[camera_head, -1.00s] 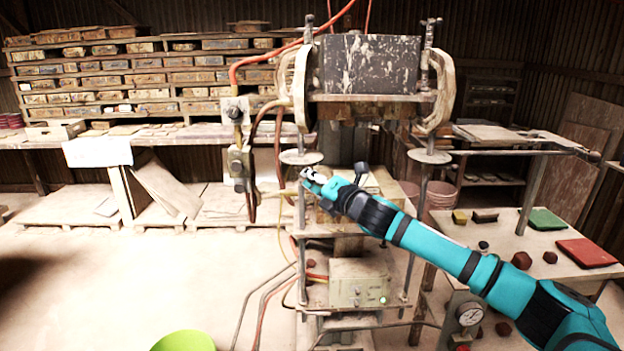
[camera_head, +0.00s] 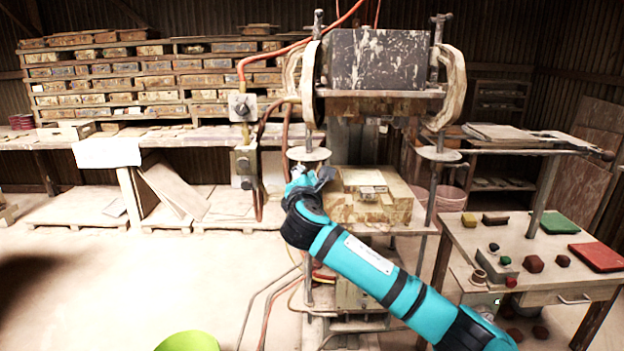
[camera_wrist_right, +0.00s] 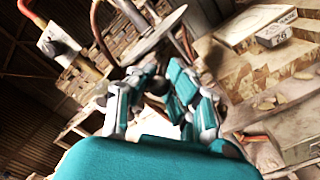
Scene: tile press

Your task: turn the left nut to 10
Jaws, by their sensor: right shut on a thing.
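The tile press (camera_head: 375,60) stands in the middle of the head view. Its left nut (camera_head: 308,155) is a round pale disc on the left post. A matching right nut (camera_head: 438,154) sits on the right post. My right gripper (camera_head: 312,180) is at the left post, just under the left disc, and is shut on the left nut. The exact contact is hidden in the head view. In the wrist view, the disc (camera_wrist_right: 160,33) shows just beyond the fingers of the right gripper (camera_wrist_right: 157,80). No scale marks can be read. My left gripper is not in view.
A patterned block (camera_head: 365,205) sits on the press between the posts. Hoses and a valve box (camera_head: 243,107) hang left of the left post. A side table (camera_head: 470,240) with coloured pieces stands at right. Shelves fill the back; the floor at left is clear.

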